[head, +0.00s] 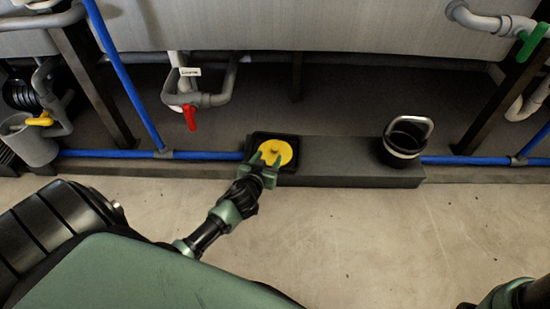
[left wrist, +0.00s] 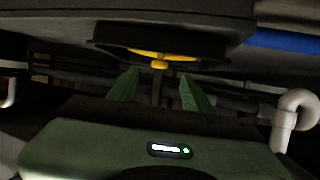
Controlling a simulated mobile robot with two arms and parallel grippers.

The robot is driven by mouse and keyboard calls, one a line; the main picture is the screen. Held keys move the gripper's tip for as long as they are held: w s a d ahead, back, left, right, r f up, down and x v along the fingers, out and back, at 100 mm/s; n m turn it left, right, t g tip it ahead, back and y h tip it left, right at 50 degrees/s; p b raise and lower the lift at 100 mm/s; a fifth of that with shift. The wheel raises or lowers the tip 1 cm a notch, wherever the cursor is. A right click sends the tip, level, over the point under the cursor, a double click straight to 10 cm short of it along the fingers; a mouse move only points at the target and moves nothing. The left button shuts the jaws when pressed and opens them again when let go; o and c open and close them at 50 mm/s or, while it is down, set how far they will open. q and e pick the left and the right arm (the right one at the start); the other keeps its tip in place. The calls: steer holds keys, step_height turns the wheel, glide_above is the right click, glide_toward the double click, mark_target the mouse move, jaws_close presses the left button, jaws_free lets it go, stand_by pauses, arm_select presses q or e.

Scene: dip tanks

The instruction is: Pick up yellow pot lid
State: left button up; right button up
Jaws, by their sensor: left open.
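The yellow pot lid (head: 277,150) is a round disc lying in a shallow black tray (head: 292,138) on the left end of a dark ledge. In the left wrist view the lid (left wrist: 178,56) shows edge-on with a small round yellow knob, just beyond the fingers. My left gripper (head: 268,163) is open at the near edge of the lid, overlapping it in the head view. In the left wrist view its two green fingers (left wrist: 158,90) are apart with nothing between them; the knob appears past their tips. I cannot tell whether the fingers touch the lid. My right gripper is out of view.
A black bucket with a light handle (head: 405,138) stands at the ledge's right end. Blue pipes (head: 205,155) run low along the wall. A red-handled valve (head: 190,117) hangs under the grey tank (head: 340,25). The concrete floor (head: 360,240) in front is clear.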

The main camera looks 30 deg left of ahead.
mark_target(274, 151)
arm_select(q)
steer(key=shift+b+x, duration=0.5)
steer(key=shift+x, duration=0.55)
steer(key=b+x, duration=0.3)
steer(key=x, duration=0.1)
steer(key=shift+f, duration=0.2)
steer(key=shift+w+b, duration=0.25)
steer(key=shift+b, duration=0.1)
jaws_close()
